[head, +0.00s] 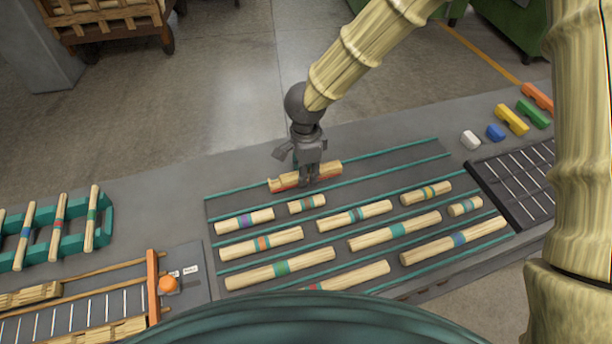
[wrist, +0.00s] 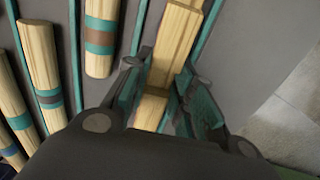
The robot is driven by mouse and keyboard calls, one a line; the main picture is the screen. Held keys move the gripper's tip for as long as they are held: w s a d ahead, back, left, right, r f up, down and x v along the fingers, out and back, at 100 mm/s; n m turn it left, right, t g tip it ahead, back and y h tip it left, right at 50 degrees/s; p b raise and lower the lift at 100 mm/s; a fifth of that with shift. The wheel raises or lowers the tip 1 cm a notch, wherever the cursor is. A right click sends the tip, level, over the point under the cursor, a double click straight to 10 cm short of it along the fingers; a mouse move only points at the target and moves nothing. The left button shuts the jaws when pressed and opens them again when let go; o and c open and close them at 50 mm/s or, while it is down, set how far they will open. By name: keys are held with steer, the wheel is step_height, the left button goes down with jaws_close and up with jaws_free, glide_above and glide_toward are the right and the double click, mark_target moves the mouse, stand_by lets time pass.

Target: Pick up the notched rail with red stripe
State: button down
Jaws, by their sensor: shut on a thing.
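The notched rail with red stripe (head: 328,170) is a pale wooden piece with a red band along its lower side. It lies at the far row of the teal-lined rack in the head view, slightly tilted across the picture. My gripper (head: 308,180) comes down over its middle and is shut on it. In the wrist view the rail (wrist: 176,45) runs up between the fingers of my gripper (wrist: 168,95), and a notch step shows near the fingers. The red stripe is not visible in the wrist view. I cannot tell whether the rail touches the rack.
Several banded dowels (head: 262,242) lie in rows on the rack (head: 400,157) nearer to me. A dark slotted tray (head: 520,180) and coloured blocks (head: 512,120) are at the right. A teal holder with rods (head: 75,245) and an orange-barred fixture (head: 152,285) are at the left.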

steer(key=shift+r, duration=0.95)
steer(key=s+a+b, duration=0.1)
steer(key=s+a, duration=0.1)
steer(key=s, duration=0.2)
steer(key=s+a+r+b, duration=0.1)
steer(key=s+a, duration=0.1)
steer(key=s, duration=0.2)
steer(key=s+a+b, duration=0.1)
steer(key=s+a, duration=0.1)
steer(key=s, duration=0.3)
steer(key=shift+a+r, duration=0.15)
steer(key=shift+a, duration=0.15)
steer(key=shift+s+a+r+b, duration=0.1)
steer(key=shift+s+a+b, duration=0.2)
steer(key=shift+s, duration=0.4)
